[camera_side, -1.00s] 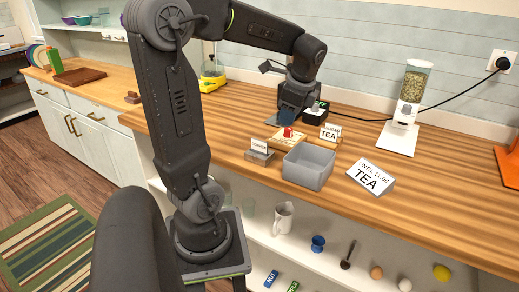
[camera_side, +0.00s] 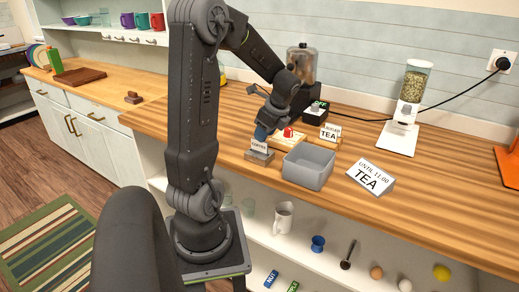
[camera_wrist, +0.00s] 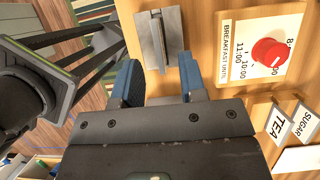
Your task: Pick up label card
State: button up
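A small white label card (camera_side: 259,145) reading COFFEE stands upright in a grey holder (camera_side: 259,157) on the wooden counter. In the wrist view the grey holder (camera_wrist: 173,25) is seen from above, with the card (camera_wrist: 158,40) nearly edge-on in it. My gripper (camera_side: 262,134) is just above and behind the card in the side view. In the wrist view the two blue fingers of my gripper (camera_wrist: 160,75) are spread apart with nothing between them, and the card and holder lie just beyond the tips. Whether a finger touches the card cannot be told.
A grey open bin (camera_side: 308,167) is right of the holder. A breakfast board with a red knob (camera_side: 288,133) is behind. SUGAR and TEA cards (camera_side: 330,132) and a slanted TEA sign (camera_side: 370,178) stand further right. A black grinder (camera_side: 303,80) is at the back.

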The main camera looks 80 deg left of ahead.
aim_at(260, 149)
jog(key=x, duration=0.4)
jog(key=shift+s+a, duration=0.1)
jog(key=shift+s, duration=0.05)
jog(key=shift+c, duration=0.3)
grip_shut()
